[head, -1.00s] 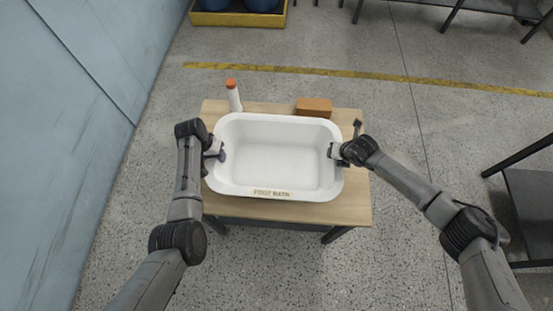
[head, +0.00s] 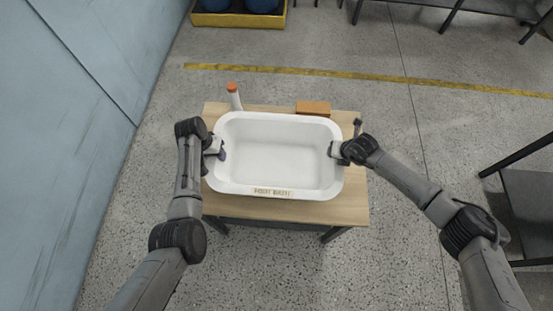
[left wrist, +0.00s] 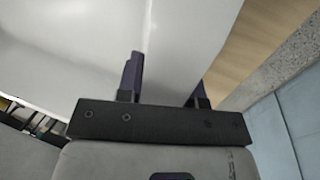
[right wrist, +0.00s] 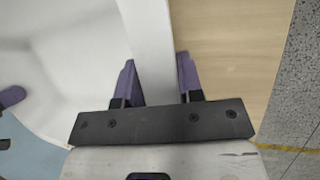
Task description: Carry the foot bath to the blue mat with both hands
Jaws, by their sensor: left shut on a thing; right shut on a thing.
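The foot bath (head: 275,150) is a white, empty, rounded rectangular tub with a lettered label on its front rim. In the head view it is over the wooden table (head: 285,210), apparently held just above it; the gap underneath is hidden. My left gripper (head: 218,150) is shut on its left wall, one finger inside and one outside, also in the left wrist view (left wrist: 165,85). My right gripper (head: 336,151) is shut the same way on the right wall, seen in the right wrist view (right wrist: 155,82). The tub looks about level. I see no blue mat.
A white bottle with an orange cap (head: 234,96) and a brown block (head: 313,108) stand behind the tub on the table. A blue-grey wall (head: 80,100) is at left. A dark table (head: 525,195) is at right. A yellow crate (head: 238,19) is at the back.

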